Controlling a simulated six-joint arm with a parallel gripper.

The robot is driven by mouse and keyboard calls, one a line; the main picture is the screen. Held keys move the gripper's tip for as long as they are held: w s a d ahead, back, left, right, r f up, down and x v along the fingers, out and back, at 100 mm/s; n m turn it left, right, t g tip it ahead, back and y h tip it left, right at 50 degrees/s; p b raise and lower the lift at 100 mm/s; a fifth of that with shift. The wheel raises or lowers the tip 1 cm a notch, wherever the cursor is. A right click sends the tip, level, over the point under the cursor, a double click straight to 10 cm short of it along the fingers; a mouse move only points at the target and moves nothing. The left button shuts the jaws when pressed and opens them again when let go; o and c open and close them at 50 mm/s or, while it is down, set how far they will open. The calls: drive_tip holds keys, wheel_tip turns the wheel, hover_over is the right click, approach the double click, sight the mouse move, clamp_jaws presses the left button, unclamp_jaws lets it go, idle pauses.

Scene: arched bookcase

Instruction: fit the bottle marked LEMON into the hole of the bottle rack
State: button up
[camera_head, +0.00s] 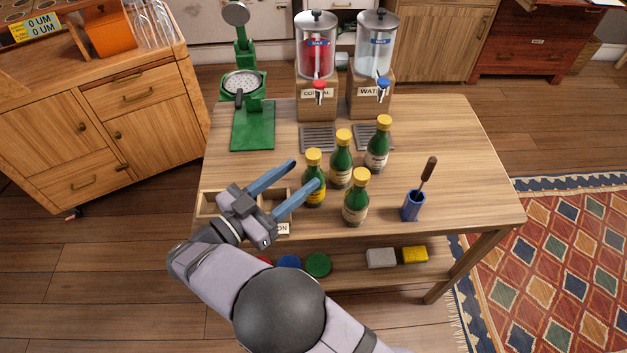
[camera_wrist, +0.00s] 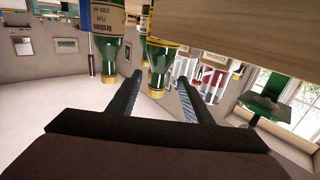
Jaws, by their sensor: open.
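Several green bottles with yellow caps stand upright on the wooden table. The leftmost bottle (camera_head: 315,194) has a yellowish label; I cannot read LEMON on any bottle. My gripper (camera_head: 307,173) is open and empty, its blue fingers pointing at the leftmost bottle, with one fingertip overlapping it in the picture. In the wrist view, which is upside down, a bottle (camera_wrist: 161,53) shows between and beyond the fingertips (camera_wrist: 160,77). A low wooden box with compartments (camera_head: 208,204), perhaps the rack, lies at the table's left front edge, partly hidden by my gripper. A tag there ends in "ON".
Other bottles (camera_head: 341,161) (camera_head: 377,146) (camera_head: 356,203) stand close behind and to the right. A blue cup with a brown-handled tool (camera_head: 411,208) is at right. Two drink dispensers (camera_head: 316,60) (camera_head: 374,58) and a green press (camera_head: 252,125) stand at the back. The table's right side is clear.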

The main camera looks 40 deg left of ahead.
sight(309, 170)
drive_tip(key=shift+w+d+r+p, duration=0.15)
drive_tip(key=shift+w+p, duration=0.15)
drive_tip(key=shift+w, duration=0.7)
drive_tip(key=shift+w+d+f+p, duration=0.15)
drive_tip(key=shift+w+p, duration=0.1)
drive_tip(key=shift+w, duration=1.35)
drive_tip(key=shift+r, duration=0.1)
clamp_jaws()
